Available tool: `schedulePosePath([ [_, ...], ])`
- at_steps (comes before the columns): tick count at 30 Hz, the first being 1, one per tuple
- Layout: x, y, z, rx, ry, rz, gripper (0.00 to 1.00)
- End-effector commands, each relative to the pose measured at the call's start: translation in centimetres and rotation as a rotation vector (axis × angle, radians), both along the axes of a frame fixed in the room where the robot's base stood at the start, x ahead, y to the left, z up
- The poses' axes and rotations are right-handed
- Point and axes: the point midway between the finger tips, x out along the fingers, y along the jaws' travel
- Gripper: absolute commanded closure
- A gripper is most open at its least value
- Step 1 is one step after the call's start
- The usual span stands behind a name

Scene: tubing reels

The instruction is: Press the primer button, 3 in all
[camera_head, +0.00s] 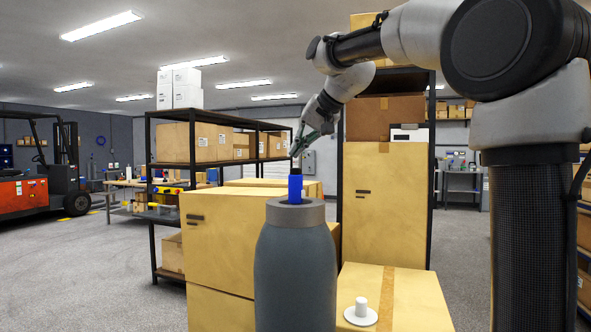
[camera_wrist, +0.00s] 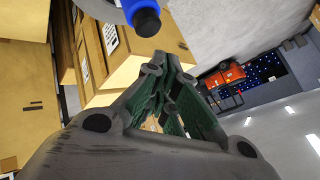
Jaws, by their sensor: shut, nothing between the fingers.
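A large grey bottle-shaped tank (camera_head: 295,270) stands in front, with a lighter grey collar on top. A blue upright plunger (camera_head: 295,188) with a black tip rises from the collar; it looks like the primer button. In the wrist view the black tip (camera_wrist: 147,22) shows at the top edge, with part of the blue body. My gripper (camera_head: 297,150) appears just above the black tip in the head view; the depth between them is hard to tell. In the wrist view my gripper (camera_wrist: 168,62) is shut and empty, with its fingertips apart from the black tip.
A white knob on a round base (camera_head: 361,312) sits on a taped carton (camera_head: 410,295) at front right. Stacked cartons (camera_head: 225,240) stand behind the tank. A black shelf rack (camera_head: 150,190) is behind them. An orange forklift (camera_head: 30,185) is far left. Grey floor lies open at left.

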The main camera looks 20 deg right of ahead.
Motion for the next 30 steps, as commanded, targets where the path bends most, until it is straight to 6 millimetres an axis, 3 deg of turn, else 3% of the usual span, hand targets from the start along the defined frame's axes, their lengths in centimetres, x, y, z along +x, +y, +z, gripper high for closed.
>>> schedulePosePath([
  [7, -0.03, -0.03, -1.23, 0.000, -0.001, -0.001, 1.00],
  [30, -0.02, -0.02, -1.32, 0.000, 0.000, 0.000, 1.00],
])
